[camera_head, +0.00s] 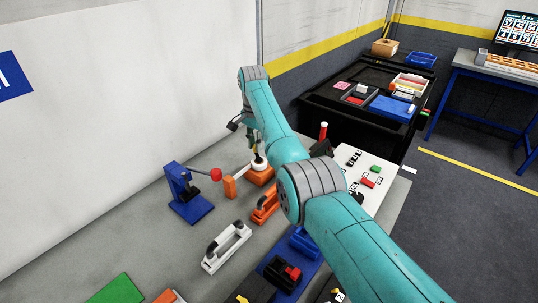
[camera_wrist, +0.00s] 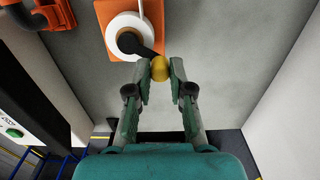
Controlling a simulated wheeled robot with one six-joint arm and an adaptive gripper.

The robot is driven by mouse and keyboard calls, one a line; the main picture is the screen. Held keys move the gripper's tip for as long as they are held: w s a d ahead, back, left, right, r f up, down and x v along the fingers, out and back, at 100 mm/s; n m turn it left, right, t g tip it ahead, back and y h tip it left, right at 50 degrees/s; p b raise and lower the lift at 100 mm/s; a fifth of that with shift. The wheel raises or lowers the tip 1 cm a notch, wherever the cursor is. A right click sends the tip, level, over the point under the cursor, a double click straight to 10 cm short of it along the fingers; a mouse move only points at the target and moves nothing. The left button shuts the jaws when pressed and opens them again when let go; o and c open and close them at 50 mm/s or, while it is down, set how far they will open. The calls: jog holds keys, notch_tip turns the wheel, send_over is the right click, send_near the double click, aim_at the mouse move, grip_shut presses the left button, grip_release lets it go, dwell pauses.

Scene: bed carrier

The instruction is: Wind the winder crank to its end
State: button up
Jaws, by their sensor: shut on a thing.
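The winder has an orange base (camera_head: 262,178) and a white spool (camera_head: 259,167); it stands on the grey bench beyond my arm. In the wrist view, the white spool (camera_wrist: 114,36) sits on the orange base (camera_wrist: 103,15). A black crank arm (camera_wrist: 145,51) reaches from the spool's hub toward the lower right and ends in a yellow knob (camera_wrist: 160,69). My gripper (camera_wrist: 161,72) is shut on this knob, one finger on each side. In the head view, my gripper (camera_head: 254,142) is above the winder, partly blocked by my arm, and the knob cannot be made out.
A blue stand with a red-knobbed lever (camera_head: 189,190) and an orange upright (camera_head: 230,187) stand left of the winder. Orange (camera_head: 266,205) and white (camera_head: 227,246) handled fixtures are nearer. A white panel (camera_head: 366,178) lies to the right. A white wall rises behind the bench.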

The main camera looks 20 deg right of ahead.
dwell(0.3)
jog(key=shift+s+a, duration=0.1)
jog(key=shift+a, duration=0.5)
jog(key=shift+s+a, duration=0.1)
jog(key=shift+a, duration=0.05)
jog(key=shift+s+a, duration=0.15)
jog(key=shift+a, duration=0.05)
jog(key=shift+a, duration=0.1)
jog(key=shift+s+a, duration=0.3)
jog(key=shift+s, duration=0.05)
jog(key=shift+s, duration=0.1)
